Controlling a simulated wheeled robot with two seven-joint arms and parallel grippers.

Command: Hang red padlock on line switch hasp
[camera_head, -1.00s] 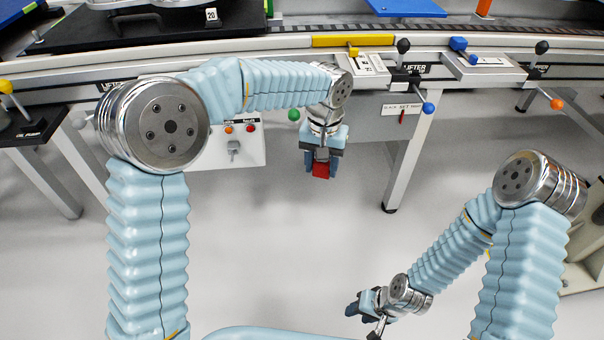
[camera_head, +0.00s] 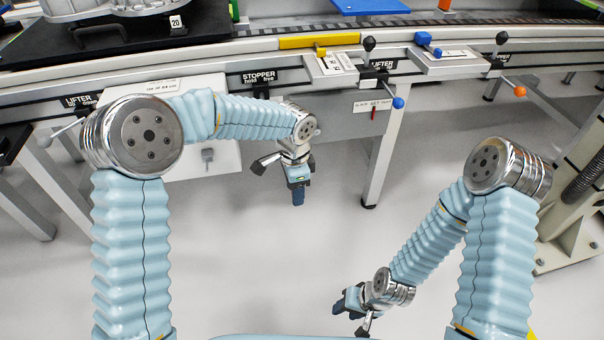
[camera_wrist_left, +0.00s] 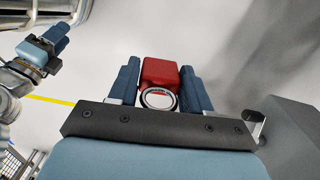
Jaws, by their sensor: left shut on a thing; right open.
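The red padlock (camera_wrist_left: 160,74) is held between the blue fingers of my left gripper (camera_wrist_left: 160,84), with its round metal shackle toward the camera. In the head view my left gripper (camera_head: 298,194) hangs below the conveyor's front edge, and I cannot make out the padlock there. A small grey switch-like fitting (camera_head: 207,156) sits on the white panel (camera_head: 190,145) left of that gripper, apart from it. I cannot tell whether this is the line switch hasp. My right gripper (camera_head: 342,303) is open and low, away from the panel; it also shows in the left wrist view (camera_wrist_left: 48,42).
The conveyor rail (camera_head: 230,55) with lifter and stopper levers runs across the back. A table leg (camera_head: 384,150) stands right of my left gripper. A grey block (camera_wrist_left: 290,135) is close at the right in the wrist view. The floor (camera_head: 270,260) is clear.

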